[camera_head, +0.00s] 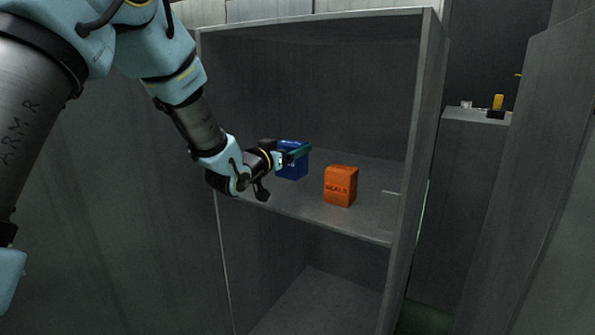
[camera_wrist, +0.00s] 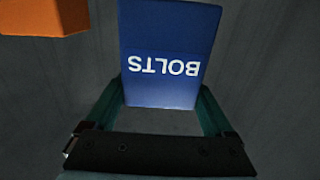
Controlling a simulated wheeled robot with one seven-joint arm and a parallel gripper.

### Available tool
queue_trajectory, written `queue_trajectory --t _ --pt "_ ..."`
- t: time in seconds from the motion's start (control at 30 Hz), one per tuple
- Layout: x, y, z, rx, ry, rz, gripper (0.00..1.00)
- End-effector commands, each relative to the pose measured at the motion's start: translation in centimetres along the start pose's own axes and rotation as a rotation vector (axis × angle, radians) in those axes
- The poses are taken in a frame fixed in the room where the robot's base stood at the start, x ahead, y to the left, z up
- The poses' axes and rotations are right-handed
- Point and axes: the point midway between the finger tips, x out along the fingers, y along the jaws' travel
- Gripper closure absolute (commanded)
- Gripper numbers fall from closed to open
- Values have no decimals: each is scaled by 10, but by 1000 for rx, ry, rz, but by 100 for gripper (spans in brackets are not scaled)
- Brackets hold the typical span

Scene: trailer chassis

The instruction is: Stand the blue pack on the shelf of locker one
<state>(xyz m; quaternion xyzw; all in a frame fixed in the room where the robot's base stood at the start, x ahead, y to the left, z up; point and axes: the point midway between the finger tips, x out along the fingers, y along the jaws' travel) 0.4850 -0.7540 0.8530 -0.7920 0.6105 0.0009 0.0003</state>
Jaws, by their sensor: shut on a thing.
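The blue pack (camera_head: 292,165) is inside the grey open locker, at the left of its shelf (camera_head: 300,212). In the wrist view the blue pack (camera_wrist: 165,75) shows the word BOLTS, upside down in the picture. My gripper (camera_head: 292,154) reaches in from the left, with its fingers at the pack's upper part. In the wrist view my gripper (camera_wrist: 165,98) has one green finger on each side of the pack and is shut on it. The pack looks upright. I cannot tell whether its base touches the shelf, as its lower left is partly hidden by my gripper.
An orange pack (camera_head: 340,186) stands on the shelf to the right of the blue one, with a gap between them. The locker's right wall (camera_head: 415,130) and the shelf's front edge bound the space. A small tag or plate (camera_head: 391,205) is at the shelf's front right.

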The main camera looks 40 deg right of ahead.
Motion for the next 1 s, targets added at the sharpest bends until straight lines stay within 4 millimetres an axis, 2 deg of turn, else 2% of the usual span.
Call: queue_trajectory --t 0.03,0.27,0.43,0.83,0.87,0.97,1.0 --pt "0 0 7 0 0 1 86" --pt "0 1 25 0 1 2 86" --pt "0 1 49 0 0 2 86" --pt "0 0 55 1 4 1 86" --pt "0 0 55 1 2 1 11" --pt "0 0 54 1 2 1 0" --pt "0 0 54 1 2 1 0"
